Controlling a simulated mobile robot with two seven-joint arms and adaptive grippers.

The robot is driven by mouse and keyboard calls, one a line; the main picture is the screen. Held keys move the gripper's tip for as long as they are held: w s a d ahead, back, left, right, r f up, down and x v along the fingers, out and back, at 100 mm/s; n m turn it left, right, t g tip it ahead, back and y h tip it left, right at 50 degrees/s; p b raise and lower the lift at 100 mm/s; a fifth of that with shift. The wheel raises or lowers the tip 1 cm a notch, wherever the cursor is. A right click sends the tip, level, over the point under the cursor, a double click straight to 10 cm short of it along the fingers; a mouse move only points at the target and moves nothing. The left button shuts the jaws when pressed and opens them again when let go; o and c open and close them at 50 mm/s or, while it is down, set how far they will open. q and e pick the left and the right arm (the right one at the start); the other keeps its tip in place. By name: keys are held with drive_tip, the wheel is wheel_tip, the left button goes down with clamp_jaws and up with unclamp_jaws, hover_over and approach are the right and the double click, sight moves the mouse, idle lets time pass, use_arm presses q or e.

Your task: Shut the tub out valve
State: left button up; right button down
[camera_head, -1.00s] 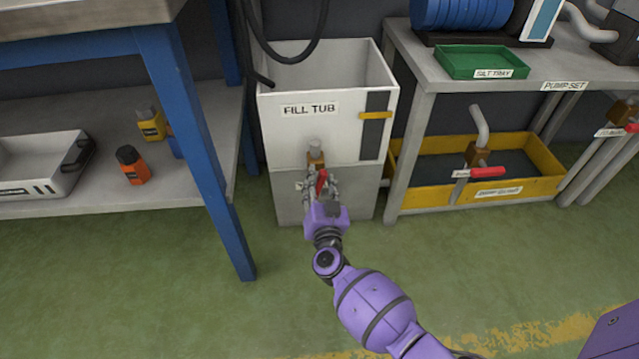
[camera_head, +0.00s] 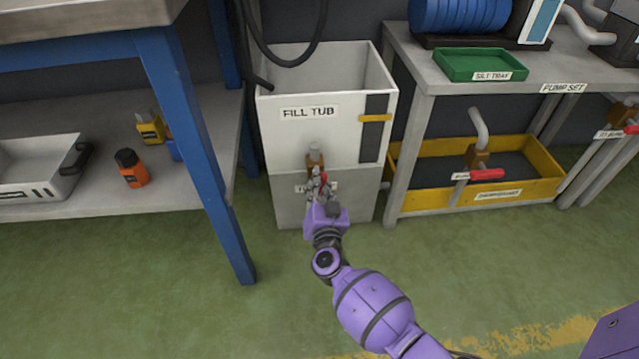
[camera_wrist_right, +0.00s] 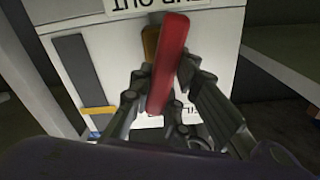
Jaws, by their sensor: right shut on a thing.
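The fill tub (camera_head: 285,140) is a white bin on a grey base, labelled FILL TUB. Its brass valve (camera_head: 315,162) sits low on the front. My right gripper (camera_head: 319,187) is at the front of the valve, shut on its red lever (camera_head: 325,180). In the right wrist view the red lever (camera_wrist_right: 170,65) stands between the fingers of my right gripper (camera_wrist_right: 165,105), slightly tilted. Part of the label behind the lever is hidden by the gripper. My left gripper is not in view.
A blue-legged bench (camera_head: 190,130) stands left of the tub, with bottles and a white tray on its shelf. At right, a pump stand (camera_head: 410,130) holds a green silt tray (camera_head: 470,60). Below it is a yellow tray (camera_head: 545,185) with another red-handled valve (camera_head: 487,174). The green floor in front is clear.

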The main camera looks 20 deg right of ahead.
drive_tip(key=m, duration=0.3)
drive_tip(key=shift+s+d+f, duration=0.1)
drive_tip(key=shift+d+f, duration=0.05)
drive_tip(key=m, duration=0.4)
drive_tip(key=shift+d+f, duration=0.2)
drive_tip(key=shift+f, duration=0.05)
drive_tip(key=m, duration=0.1)
drive_tip(key=m+b, duration=0.1)
drive_tip(key=m, duration=0.2)
drive_tip(key=shift+d+f, duration=0.1)
drive_tip(key=shift+f, duration=0.15)
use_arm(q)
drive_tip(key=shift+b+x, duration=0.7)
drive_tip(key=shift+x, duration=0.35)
use_arm(e)
drive_tip(key=shift+f+m, duration=0.15)
drive_tip(key=shift+m, duration=1.45)
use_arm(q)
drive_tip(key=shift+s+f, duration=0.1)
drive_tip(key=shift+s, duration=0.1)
use_arm(e)
drive_tip(key=c, duration=1.6)
unclamp_jaws()
drive_tip(key=shift+c, duration=0.2)
